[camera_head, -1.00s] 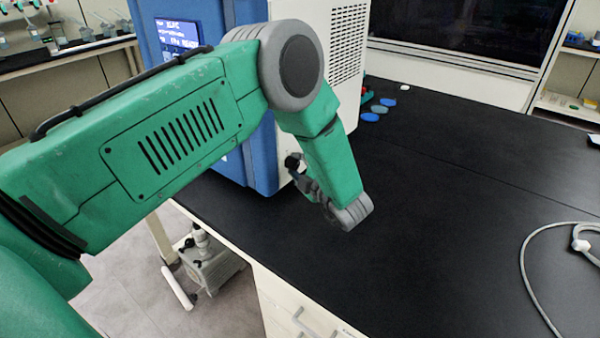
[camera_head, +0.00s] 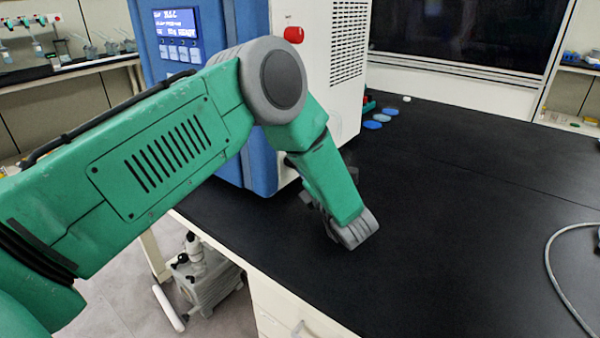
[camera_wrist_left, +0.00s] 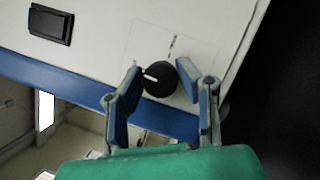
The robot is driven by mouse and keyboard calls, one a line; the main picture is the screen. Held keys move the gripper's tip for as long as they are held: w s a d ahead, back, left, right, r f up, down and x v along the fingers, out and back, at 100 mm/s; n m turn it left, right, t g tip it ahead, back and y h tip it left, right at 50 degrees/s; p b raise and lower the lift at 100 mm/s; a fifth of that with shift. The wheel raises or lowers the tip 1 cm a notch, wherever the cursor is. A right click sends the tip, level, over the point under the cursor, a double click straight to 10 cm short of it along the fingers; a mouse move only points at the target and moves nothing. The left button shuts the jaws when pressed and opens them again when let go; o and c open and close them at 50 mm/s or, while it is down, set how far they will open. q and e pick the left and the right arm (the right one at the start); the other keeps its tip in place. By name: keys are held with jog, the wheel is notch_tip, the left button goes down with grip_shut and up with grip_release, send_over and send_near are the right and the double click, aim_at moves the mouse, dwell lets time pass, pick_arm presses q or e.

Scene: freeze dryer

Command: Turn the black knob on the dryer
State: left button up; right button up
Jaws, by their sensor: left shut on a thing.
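The black knob (camera_wrist_left: 159,79) is on the dryer's white panel in the left wrist view, with a short white mark pointing to the left of the picture. My left gripper (camera_wrist_left: 161,82) has one blue-padded finger on each side of the knob and is shut on it. The dryer (camera_head: 318,100) is a blue and white cabinet in the head view. There the knob and my fingertips are hidden behind my green left arm. My right gripper is in neither view.
A black rocker switch (camera_wrist_left: 50,25) is on the same panel. A red knob (camera_head: 293,35) and a lit display (camera_head: 177,22) show higher on the dryer. The black bench top (camera_head: 460,190) is mostly clear, with blue discs (camera_head: 377,121) and a grey cable (camera_head: 560,270).

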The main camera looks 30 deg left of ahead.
pick_arm(q)
jog(key=shift+a+f+n+b, duration=0.2)
jog(key=shift+n+b, duration=0.15)
jog(key=shift+n, duration=0.15)
jog(key=shift+s+y, duration=0.1)
jog(key=shift+y, duration=0.2)
jog(key=o, duration=1.1)
jog(key=shift+a, duration=0.2)
jog(key=v, duration=0.7)
jog(key=shift+d+f, duration=0.15)
jog(key=shift+d, duration=0.1)
